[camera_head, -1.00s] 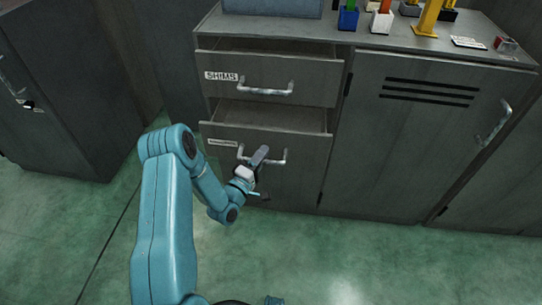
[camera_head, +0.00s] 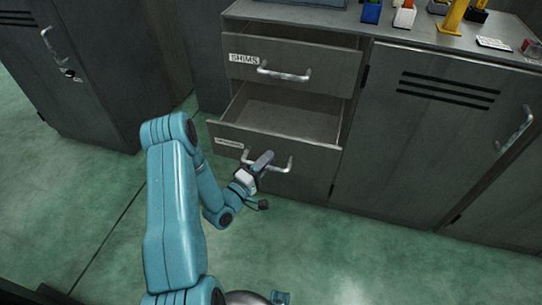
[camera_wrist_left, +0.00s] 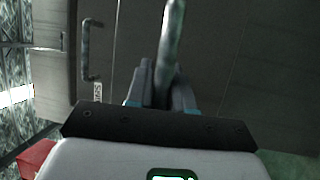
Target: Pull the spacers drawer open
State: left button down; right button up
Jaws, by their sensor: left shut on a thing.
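The lower drawer (camera_head: 313,159) stands out from the grey cabinet, and its empty inside shows from above. Its small label (camera_head: 229,143) is too blurred to read. Its metal bar handle (camera_head: 284,168) also shows in the left wrist view (camera_wrist_left: 172,35), running up from between the fingers. My left gripper (camera_head: 260,164) is shut on this handle; its fingers also show in the left wrist view (camera_wrist_left: 161,82). My right gripper is not in view.
The drawer labelled SHIMS (camera_head: 300,70) is above, slightly open, with its own handle (camera_head: 284,76). A cabinet door (camera_head: 430,130) is to the right. A separate dark cabinet (camera_head: 75,80) is at left. The green floor in front is clear.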

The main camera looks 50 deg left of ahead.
pick_arm(q)
jog(key=shift+s+d, duration=0.4)
jog(key=shift+s, duration=0.2)
jog(key=shift+s+d, duration=0.35)
jog(key=shift+s, duration=0.25)
jog(key=c, duration=1.1)
grip_release()
jog(key=p+v, duration=0.1)
jog(key=v, duration=1.5)
jog(key=shift+s+p, duration=0.2)
jog(key=shift+p, duration=0.15)
jog(key=shift+w+r, duration=0.1)
